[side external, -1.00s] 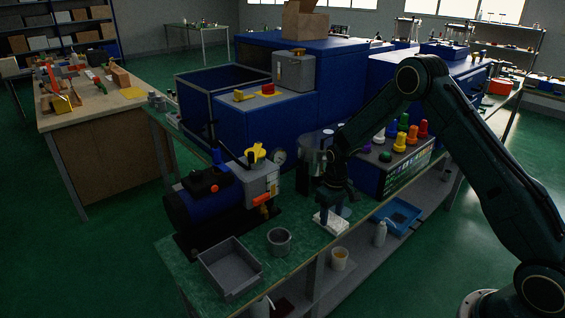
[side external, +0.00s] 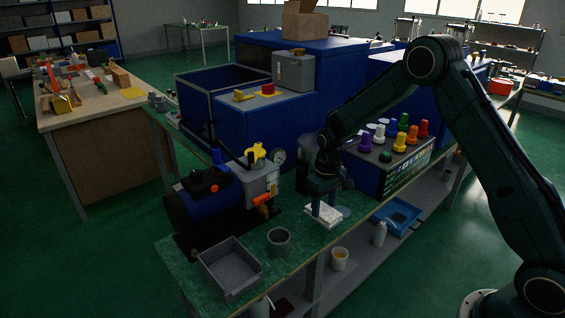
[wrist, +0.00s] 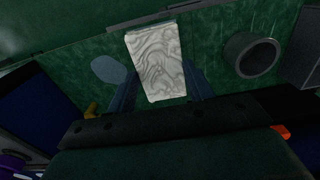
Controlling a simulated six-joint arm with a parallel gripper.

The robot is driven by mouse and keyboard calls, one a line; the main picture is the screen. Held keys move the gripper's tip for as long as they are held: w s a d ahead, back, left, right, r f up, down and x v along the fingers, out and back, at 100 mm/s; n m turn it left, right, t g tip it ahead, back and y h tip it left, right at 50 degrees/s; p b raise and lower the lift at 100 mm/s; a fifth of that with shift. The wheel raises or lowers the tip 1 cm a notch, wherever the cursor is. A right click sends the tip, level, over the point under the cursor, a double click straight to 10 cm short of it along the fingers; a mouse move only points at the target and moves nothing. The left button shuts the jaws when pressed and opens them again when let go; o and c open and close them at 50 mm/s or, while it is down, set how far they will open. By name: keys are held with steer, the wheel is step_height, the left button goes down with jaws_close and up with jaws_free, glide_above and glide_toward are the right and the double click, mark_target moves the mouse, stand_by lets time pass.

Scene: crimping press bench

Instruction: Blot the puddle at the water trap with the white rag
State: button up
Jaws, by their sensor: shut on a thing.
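My gripper (side external: 325,200) points down over the front of the bench and is shut on the white rag (side external: 321,215). In the wrist view the rag (wrist: 157,62) is a pale, wrinkled rectangular pad between my two fingers. The puddle (side external: 345,212) is a smooth blue-grey patch on the green bench top, just right of the rag. I cannot tell whether the rag touches the bench. I cannot clearly make out the water trap; a dark cylinder shows behind my gripper.
A blue compressor (side external: 205,208) stands left, with a grey cup (side external: 278,241) and a grey tray (side external: 230,269) before it. A control box with coloured knobs (side external: 399,145) stands close on the right. The lower shelf holds a blue tray (side external: 397,215) and a white bottle (side external: 380,234).

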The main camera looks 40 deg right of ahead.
steer(key=shift+r, duration=1.15)
steer(key=s+a, duration=0.4)
steer(key=s, duration=0.1)
steer(key=s+a, duration=0.2)
steer(key=s, duration=0.1)
steer(key=shift+s+r, duration=0.15)
steer(key=shift+s, duration=0.05)
stand_by(0.4)
